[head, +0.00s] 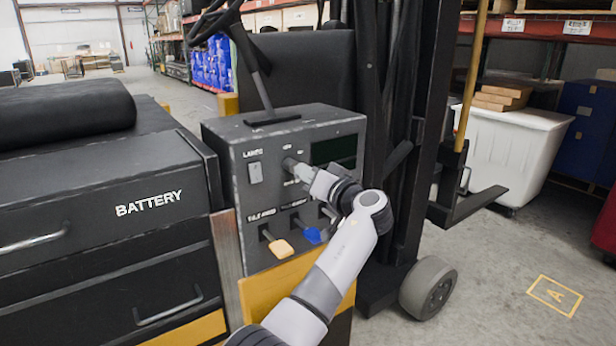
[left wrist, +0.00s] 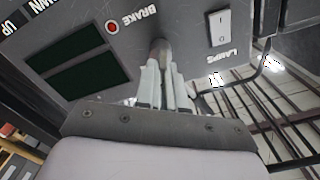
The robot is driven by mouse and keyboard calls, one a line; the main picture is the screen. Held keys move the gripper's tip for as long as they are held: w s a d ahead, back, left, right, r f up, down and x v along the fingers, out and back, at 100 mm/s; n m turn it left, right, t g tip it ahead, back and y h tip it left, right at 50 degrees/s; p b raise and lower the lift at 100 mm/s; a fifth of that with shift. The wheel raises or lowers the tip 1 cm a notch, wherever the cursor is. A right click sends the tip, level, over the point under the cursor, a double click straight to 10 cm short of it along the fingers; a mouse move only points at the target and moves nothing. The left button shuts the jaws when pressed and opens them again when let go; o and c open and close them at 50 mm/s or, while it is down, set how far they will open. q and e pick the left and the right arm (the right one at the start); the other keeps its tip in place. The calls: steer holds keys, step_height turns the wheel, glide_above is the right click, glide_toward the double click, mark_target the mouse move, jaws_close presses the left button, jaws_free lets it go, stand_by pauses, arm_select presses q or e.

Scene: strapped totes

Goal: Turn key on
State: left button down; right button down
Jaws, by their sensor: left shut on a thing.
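The key (left wrist: 161,52) sits in the dark grey control panel (head: 240,205) of a forklift. My left gripper (head: 303,172) is at the panel front, shut on the key; its fingers (left wrist: 163,82) reach up to the key in the left wrist view. The fingers hide much of the key, and I cannot read its turn position. In the head view the round key socket (head: 289,163) shows just left of the fingertips. My right gripper is not in view.
A lamp switch (head: 255,172) is left of the key. A dark display (head: 334,150) is to the right. The battery box (head: 100,205) stands left, the mast and forks (head: 466,207) right.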

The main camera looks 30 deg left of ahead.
arm_select(q)
steer(key=m+p, duration=0.1)
steer(key=m, duration=0.4)
steer(key=shift+w+m, duration=0.1)
steer(key=shift+m, duration=0.2)
stand_by(0.4)
steer(key=c, duration=1.2)
jaws_free()
steer(key=shift+c, duration=0.2)
steer(key=b+v, duration=0.1)
steer(key=v, duration=0.6)
